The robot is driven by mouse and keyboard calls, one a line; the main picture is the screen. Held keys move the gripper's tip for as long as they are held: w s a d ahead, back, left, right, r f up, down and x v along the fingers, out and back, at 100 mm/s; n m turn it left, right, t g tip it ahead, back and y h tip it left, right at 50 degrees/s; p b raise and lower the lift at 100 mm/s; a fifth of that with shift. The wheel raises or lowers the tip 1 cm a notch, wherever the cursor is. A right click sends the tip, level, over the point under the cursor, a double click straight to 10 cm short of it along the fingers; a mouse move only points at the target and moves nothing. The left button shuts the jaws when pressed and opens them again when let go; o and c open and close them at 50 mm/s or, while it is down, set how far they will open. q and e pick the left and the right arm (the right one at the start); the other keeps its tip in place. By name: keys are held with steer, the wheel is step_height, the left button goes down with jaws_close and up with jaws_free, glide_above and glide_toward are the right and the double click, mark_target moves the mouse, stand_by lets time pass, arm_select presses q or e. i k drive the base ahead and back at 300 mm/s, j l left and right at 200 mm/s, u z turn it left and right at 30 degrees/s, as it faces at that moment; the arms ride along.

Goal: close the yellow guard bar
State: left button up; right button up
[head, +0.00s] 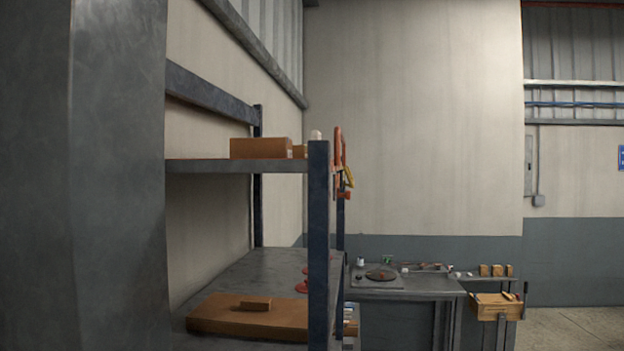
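I cannot make out a yellow guard bar in the head view. A small yellow item (348,177) hangs beside an orange one (338,148) at the end of the shelf rack, too small to identify. Neither of my grippers is in view.
A broad grey upright surface (85,180) blocks the left. The dark metal rack (318,240) holds brown boxes (260,148) above and a flat brown box (250,316) below. A workbench (415,286) and wooden bin (495,306) stand beyond. Floor (575,325) shows clear at right.

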mark_target(349, 176)
steer(key=j+z, duration=0.25)
steer(key=z, duration=0.15)
steer(key=l+u, duration=0.1)
steer(key=u, duration=0.3)
steer(key=l+u, duration=0.1)
steer(key=u, duration=0.35)
steer(key=i+l+u, duration=0.1)
steer(key=u, duration=0.3)
steer(key=l+u, duration=0.35)
steer(key=l, duration=0.15)
steer(key=l+u, duration=0.3)
steer(key=l, duration=0.7)
steer(key=k+l+u, duration=0.1)
steer(key=l, duration=0.35)
steer(key=k+l, duration=0.15)
steer(key=l, duration=0.3)
steer(key=i+u, duration=0.05)
